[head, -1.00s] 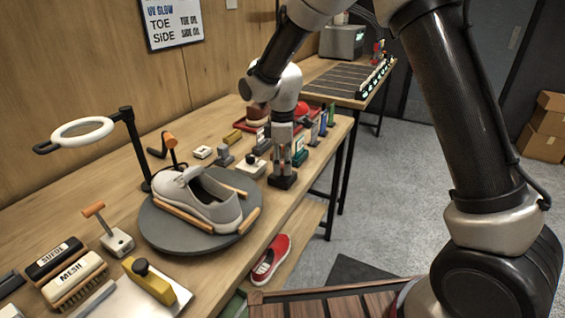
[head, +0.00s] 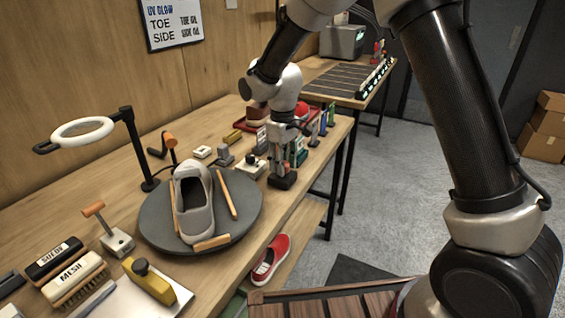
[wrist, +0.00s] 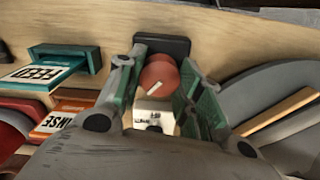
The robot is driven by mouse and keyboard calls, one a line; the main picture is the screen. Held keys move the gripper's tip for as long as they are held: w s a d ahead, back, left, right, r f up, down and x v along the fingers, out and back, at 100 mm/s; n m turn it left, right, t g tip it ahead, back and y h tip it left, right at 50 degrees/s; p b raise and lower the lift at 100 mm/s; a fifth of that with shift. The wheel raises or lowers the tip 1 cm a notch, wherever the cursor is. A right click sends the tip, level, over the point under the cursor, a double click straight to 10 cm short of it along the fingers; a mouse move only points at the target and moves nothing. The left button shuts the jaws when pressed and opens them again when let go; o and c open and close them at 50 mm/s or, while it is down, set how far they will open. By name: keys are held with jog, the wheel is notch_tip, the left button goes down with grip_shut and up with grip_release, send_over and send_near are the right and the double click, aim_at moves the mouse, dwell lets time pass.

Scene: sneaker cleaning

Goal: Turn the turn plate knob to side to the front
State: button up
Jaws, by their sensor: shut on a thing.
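The turn plate knob (wrist: 158,72) is a round red knob with a white pointer mark, on a dark base (head: 283,181) near the table's front edge. My gripper (head: 284,165) comes down on it from above. In the wrist view its green-sided fingers are on both sides of the knob, shut on it. The round grey turn plate (head: 160,228) carries a light grey sneaker (head: 205,222), whose long axis runs from back to front of the table. The plate's edge also shows in the wrist view (wrist: 245,98).
A lamp arm with a white ring (head: 82,131) stands behind the plate. Brushes (head: 75,280) and a yellow-handled tool (head: 148,282) lie at front left. Small blocks and bottles stand around my gripper. A red shoe (head: 271,259) sits on the lower shelf.

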jog(key=m, duration=0.5)
jog(key=shift+m, duration=2.5)
jog(key=o, duration=1)
jog(key=shift+o, duration=0.2)
jog(key=shift+r, duration=0.1)
notch_tip(320, 180, up, 12)
